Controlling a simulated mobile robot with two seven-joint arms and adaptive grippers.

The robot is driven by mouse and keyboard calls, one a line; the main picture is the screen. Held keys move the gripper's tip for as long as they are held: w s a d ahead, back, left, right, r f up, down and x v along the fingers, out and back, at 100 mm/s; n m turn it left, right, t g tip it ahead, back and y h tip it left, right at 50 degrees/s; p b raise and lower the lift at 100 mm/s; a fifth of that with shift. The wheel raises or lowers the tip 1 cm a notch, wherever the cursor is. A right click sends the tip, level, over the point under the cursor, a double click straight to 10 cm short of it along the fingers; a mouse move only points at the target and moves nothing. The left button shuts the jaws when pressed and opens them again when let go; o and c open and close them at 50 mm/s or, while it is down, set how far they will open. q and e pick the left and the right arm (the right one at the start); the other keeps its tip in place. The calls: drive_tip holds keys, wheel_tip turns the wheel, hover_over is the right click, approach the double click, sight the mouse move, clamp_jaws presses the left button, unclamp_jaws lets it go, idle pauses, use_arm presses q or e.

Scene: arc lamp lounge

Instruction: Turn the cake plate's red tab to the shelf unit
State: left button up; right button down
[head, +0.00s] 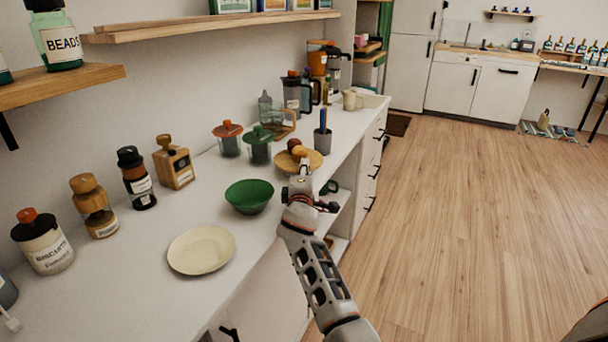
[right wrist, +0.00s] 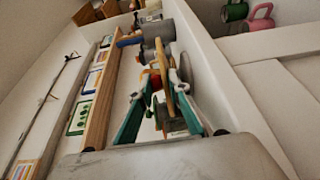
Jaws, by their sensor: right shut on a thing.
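The round wooden cake plate (head: 286,166) stands on the white counter and carries brown, cake-like pieces (head: 297,149). My right gripper (head: 302,176) reaches its near right edge and is shut on it. In the right wrist view the plate (right wrist: 170,92) shows edge-on between the teal fingers of the right gripper (right wrist: 163,88). I cannot make out a red tab on the plate in the head view; the gripper hides part of the rim. An open shelf unit (head: 371,57) with wooden shelves stands beyond the counter's far end. My left gripper is out of view.
A green bowl (head: 249,197) and a cream plate (head: 201,250) sit nearer on the counter. A grey cup (head: 322,141) with a blue item stands just behind the cake plate. Lidded jars (head: 259,148) stand to its left.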

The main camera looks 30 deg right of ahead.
drive_tip(key=shift+d+r, duration=0.2)
drive_tip(key=shift+r, duration=0.55)
drive_tip(key=c, duration=2.1)
unclamp_jaws()
drive_tip(key=shift+f, duration=0.1)
drive_tip(key=shift+a+f, duration=0.1)
drive_tip(key=shift+f, duration=0.05)
drive_tip(key=shift+a+f, duration=0.1)
drive_tip(key=shift+f, duration=0.05)
